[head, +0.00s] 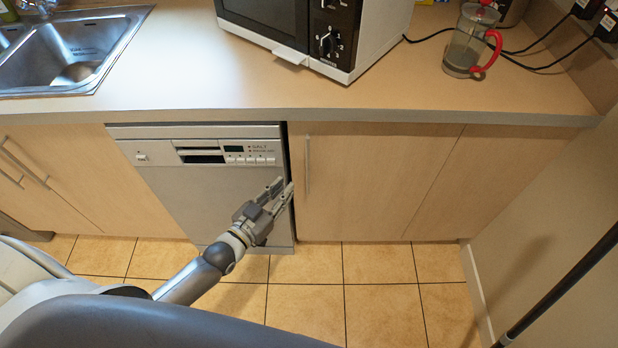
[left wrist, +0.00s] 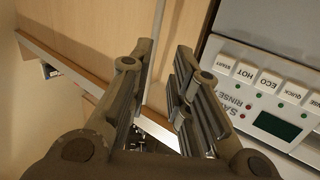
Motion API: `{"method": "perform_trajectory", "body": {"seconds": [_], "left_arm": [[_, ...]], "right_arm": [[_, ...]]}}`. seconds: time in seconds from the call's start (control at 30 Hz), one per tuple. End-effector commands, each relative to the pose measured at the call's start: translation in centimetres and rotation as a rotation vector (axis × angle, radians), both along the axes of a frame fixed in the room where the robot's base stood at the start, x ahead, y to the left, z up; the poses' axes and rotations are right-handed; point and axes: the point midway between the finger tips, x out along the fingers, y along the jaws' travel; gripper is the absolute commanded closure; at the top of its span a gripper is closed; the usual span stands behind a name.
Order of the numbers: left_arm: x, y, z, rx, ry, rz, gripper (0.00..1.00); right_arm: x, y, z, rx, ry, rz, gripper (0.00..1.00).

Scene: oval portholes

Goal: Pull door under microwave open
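The pale wood door (head: 365,185) under the microwave (head: 320,30) looks shut, with a thin upright bar handle (head: 307,165) near its upper left edge. My left gripper (head: 283,187) is in front of the seam between the dishwasher and this door, left of and lower than the handle in the head view. Its fingers are apart and empty. In the left wrist view the handle (left wrist: 156,30) shows as a thin bar beyond the open fingertips (left wrist: 156,60), lined up with the gap between them. I see no contact with it. My right gripper is not in view.
A silver dishwasher (head: 215,185) stands left of the door, with a narrow dark gap between. The counter (head: 180,90) overhangs above and holds a French press (head: 466,45) and a sink (head: 70,55). Tiled floor (head: 375,300) before the door is clear.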

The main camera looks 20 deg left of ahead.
Motion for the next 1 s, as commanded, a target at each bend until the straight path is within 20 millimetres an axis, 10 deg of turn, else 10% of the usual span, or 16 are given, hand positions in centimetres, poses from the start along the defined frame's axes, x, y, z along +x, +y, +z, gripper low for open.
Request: {"method": "perform_trajectory", "body": {"seconds": [0.2,1.0], "left_arm": [[0.8,-0.8,2.8,-0.032,-0.079,-0.021,0.81],[10.4,-3.9,2.7,-0.031,-0.076,-0.020,0.81]], "right_arm": [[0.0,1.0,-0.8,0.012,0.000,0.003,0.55],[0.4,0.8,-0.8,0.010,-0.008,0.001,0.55]]}}
